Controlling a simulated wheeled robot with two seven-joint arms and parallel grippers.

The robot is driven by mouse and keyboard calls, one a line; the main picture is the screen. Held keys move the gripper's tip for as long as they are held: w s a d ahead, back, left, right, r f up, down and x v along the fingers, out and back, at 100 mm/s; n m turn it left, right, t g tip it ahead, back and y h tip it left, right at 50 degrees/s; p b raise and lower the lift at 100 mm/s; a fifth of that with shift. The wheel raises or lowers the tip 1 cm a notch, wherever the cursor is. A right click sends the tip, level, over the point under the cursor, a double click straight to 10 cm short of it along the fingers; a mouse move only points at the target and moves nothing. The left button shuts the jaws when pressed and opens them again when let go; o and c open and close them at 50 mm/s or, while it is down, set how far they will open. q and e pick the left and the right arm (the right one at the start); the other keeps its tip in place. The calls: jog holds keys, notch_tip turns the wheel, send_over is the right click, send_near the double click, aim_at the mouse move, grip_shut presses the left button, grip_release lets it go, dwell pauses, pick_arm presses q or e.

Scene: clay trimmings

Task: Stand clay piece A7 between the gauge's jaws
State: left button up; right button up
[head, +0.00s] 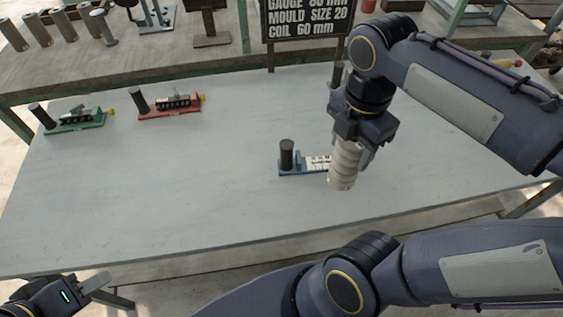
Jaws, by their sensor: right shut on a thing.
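A beige, ribbed clay piece (343,168) hangs roughly upright below my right gripper (357,140), which is shut on it. No A7 label can be read on it. In the picture the piece covers the right end of a blue-based device (291,171) with a black cylinder and a pale marked block, likely the gauge. I cannot tell whether the piece touches it or is in front of or above it; the jaws are not clearly visible. My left gripper (95,284) is at the lower left, off the table's front edge, with its finger opening unclear.
A green-based device (78,127) and a red-based one (168,114) stand on the left of the grey table (180,200). A dark sign (305,25) reads gauge, mould size 20 and coil 60 mm. A rear bench holds several cylinders. The table's front left is clear.

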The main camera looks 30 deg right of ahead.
jog(key=w+d+f+p, duration=0.1)
jog(key=w+d+f, duration=0.1)
jog(key=w+f, duration=1.1)
jog(key=shift+w+d, duration=0.3)
jog(key=shift+w, duration=0.1)
jog(key=shift+f, duration=0.15)
jog(key=o, duration=1.4)
